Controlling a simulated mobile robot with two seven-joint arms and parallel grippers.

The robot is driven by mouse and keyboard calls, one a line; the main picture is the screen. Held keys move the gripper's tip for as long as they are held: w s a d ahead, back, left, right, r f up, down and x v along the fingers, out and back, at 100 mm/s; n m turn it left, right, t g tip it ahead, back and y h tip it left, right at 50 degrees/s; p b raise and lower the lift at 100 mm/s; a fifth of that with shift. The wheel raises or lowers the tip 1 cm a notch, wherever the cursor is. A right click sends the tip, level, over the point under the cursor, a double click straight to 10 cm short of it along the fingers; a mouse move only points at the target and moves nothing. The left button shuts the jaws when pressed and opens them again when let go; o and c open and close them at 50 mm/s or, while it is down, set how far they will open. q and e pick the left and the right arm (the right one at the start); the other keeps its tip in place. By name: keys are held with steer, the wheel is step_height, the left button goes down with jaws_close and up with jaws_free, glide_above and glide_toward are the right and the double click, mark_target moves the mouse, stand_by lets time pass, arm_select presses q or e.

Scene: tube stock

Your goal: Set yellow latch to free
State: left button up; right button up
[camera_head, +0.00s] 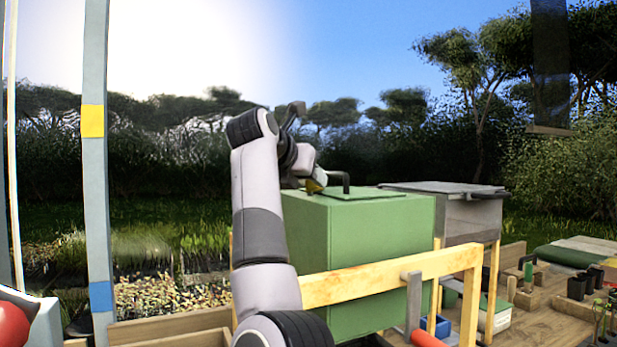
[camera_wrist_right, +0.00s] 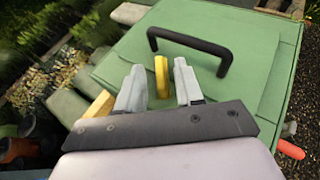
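The yellow latch (camera_wrist_right: 161,76) stands on the green box's lid (camera_wrist_right: 262,82) in the right wrist view, beside the black handle (camera_wrist_right: 190,44). My right gripper (camera_wrist_right: 159,64) is open, with one grey finger on each side of the latch. A thin gap shows between the latch and each finger. In the head view, my right gripper (camera_head: 312,179) is low over the near left part of the green box (camera_head: 375,250), and a bit of the yellow latch (camera_head: 313,187) shows under it. The latch's base is hidden. My left gripper is not in view.
A wooden rail (camera_head: 390,275) crosses in front of the box, with a grey bracket and a red grip (camera_head: 427,339) near it. A grey box (camera_head: 465,217) stands behind. A wooden bench (camera_head: 540,325) with pots and tools is at right. A pale post (camera_head: 96,200) stands at left.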

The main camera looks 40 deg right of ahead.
jaws_close()
steer(key=shift+s+f+n+t+y+b, duration=0.15)
steer(key=shift+n+t+y+b, duration=0.25)
steer(key=shift+n+t+b, duration=0.55)
steer(key=n+t+y+b, duration=0.2)
steer(key=n+t+b, duration=0.1)
steer(key=shift+d+b, duration=0.1)
steer(key=shift+b, duration=0.2)
steer(key=n+t+y+b, duration=0.2)
steer(key=n+y, duration=0.1)
steer(key=shift+s+d, duration=0.1)
steer(key=shift+r+n+t+y+b, duration=0.2)
steer(key=shift+n+t+y+b, duration=0.45)
steer(key=shift+n+y, duration=0.65)
